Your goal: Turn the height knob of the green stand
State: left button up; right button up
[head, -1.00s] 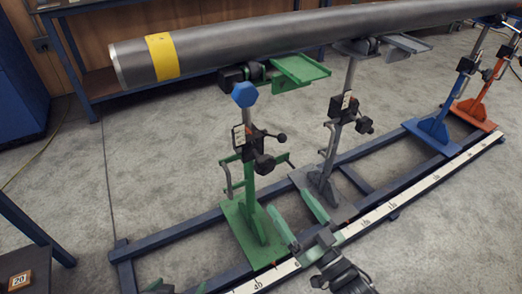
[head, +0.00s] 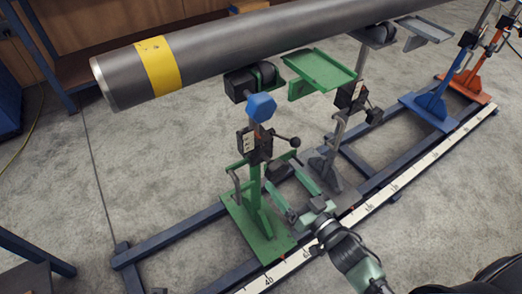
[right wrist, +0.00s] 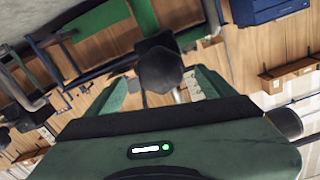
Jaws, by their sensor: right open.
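The green stand (head: 246,228) stands upright on the blue floor frame, under the grey pipe (head: 220,50). A blue faceted knob (head: 261,107) is near its top. A black clamp block with a ball-ended lever (head: 294,142) sits on its post. Below that, a dark knob (head: 280,170) faces my right gripper (head: 280,173). The right gripper is open, its green fingers pointing at the post from the front right. In the right wrist view a dark faceted knob (right wrist: 160,70) shows between the two open fingers (right wrist: 165,82); I cannot tell whether they touch it. My left gripper is not in view.
A grey stand (head: 330,165) is close behind and right of the green one. Blue (head: 430,125) and orange (head: 466,88) stands are farther right. A white scale strip (head: 365,210) runs along the frame's front rail. Bare floor lies left and front right.

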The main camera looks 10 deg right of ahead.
aim_at(272, 164)
jog(key=shift+w+a, duration=0.15)
jog(key=shift+w, duration=0.25)
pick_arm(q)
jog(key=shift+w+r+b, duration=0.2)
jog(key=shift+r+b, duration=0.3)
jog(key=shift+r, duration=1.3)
pick_arm(e)
jog(key=shift+x, duration=3.5)
jog(key=c, duration=1.4)
